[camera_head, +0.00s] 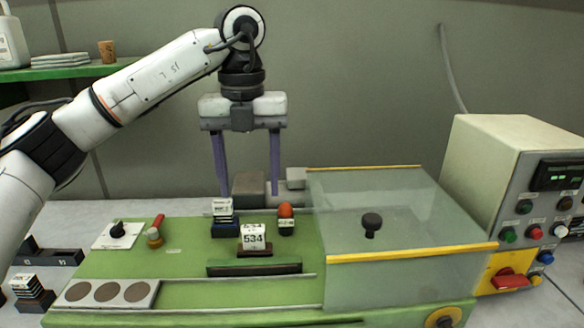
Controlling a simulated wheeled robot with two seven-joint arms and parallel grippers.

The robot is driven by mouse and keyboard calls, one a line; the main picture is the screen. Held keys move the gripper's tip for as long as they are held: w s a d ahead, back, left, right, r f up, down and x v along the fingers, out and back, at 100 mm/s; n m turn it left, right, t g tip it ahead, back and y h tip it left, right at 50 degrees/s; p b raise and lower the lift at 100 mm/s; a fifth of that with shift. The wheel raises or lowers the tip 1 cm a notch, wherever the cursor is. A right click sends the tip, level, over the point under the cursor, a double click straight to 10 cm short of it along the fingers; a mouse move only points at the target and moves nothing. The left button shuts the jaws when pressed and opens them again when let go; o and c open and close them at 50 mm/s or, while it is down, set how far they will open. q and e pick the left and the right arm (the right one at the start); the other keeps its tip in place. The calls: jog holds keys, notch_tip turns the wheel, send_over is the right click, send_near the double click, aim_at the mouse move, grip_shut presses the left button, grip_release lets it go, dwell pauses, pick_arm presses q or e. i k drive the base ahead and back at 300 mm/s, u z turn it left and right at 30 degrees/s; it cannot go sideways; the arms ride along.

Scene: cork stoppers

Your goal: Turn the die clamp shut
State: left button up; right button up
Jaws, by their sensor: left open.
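My left gripper (249,193) hangs pointing down over the back part of the green machine bed (190,262). Its two purple fingers are apart, with nothing held between them. A small lever with a red handle and brass base (154,238) stands on the bed, left of the gripper. A black knob on a white plate (118,231) is just left of it. I cannot tell for sure which of these is the die clamp. A block marked 534 (253,238) stands in front of the gripper, apart from it. My right gripper is out of view.
A stacked block (223,211) and a red-orange domed piece (286,217) stand near the block. A clear cover (410,285) with a black knob fills the bed's right. A control box (505,165) stands beyond. A plate with dark discs (108,292) lies front left.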

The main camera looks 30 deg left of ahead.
aim_at(152, 232)
jog(key=k, duration=1.5)
